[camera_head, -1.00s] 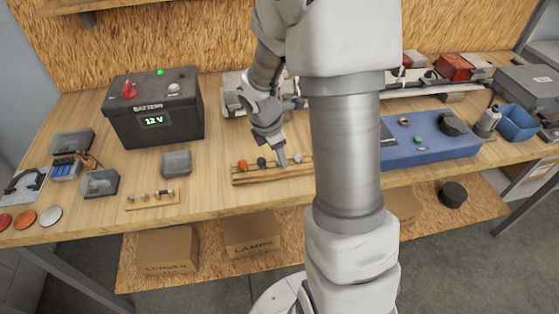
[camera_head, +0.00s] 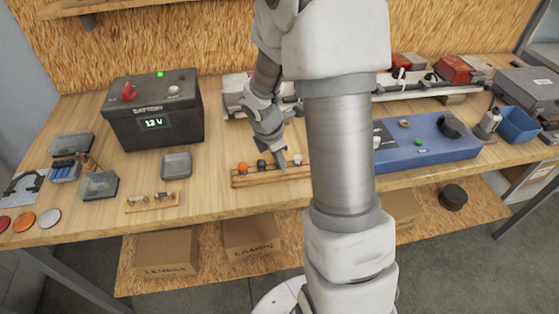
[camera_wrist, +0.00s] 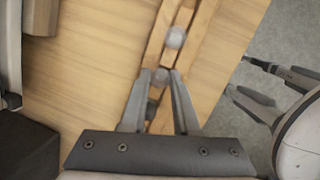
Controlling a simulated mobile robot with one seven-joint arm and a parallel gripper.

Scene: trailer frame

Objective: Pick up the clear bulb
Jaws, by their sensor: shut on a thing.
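A small wooden rack (camera_head: 255,181) on the bench holds several bulbs in a row. An orange bulb (camera_head: 243,168) is at its left end, with a dark grey bulb (camera_head: 262,164) beside it. My gripper (camera_head: 280,163) is down at the rack, to the right of the dark bulb. In the wrist view my gripper (camera_wrist: 160,78) is shut on a pale, clear-looking bulb (camera_wrist: 161,76) between its fingertips, at rack level. The head view hides this bulb behind the fingers. Another pale bulb (camera_wrist: 175,37) sits further along the rack (camera_wrist: 155,52), also seen in the head view (camera_head: 297,160).
A black battery (camera_head: 155,110) stands at the back left, with a grey box (camera_head: 176,165) in front of it. A blue unit (camera_head: 420,142) lies to the right of the rack, partly hidden by my arm. Bare bench lies behind and left of the rack.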

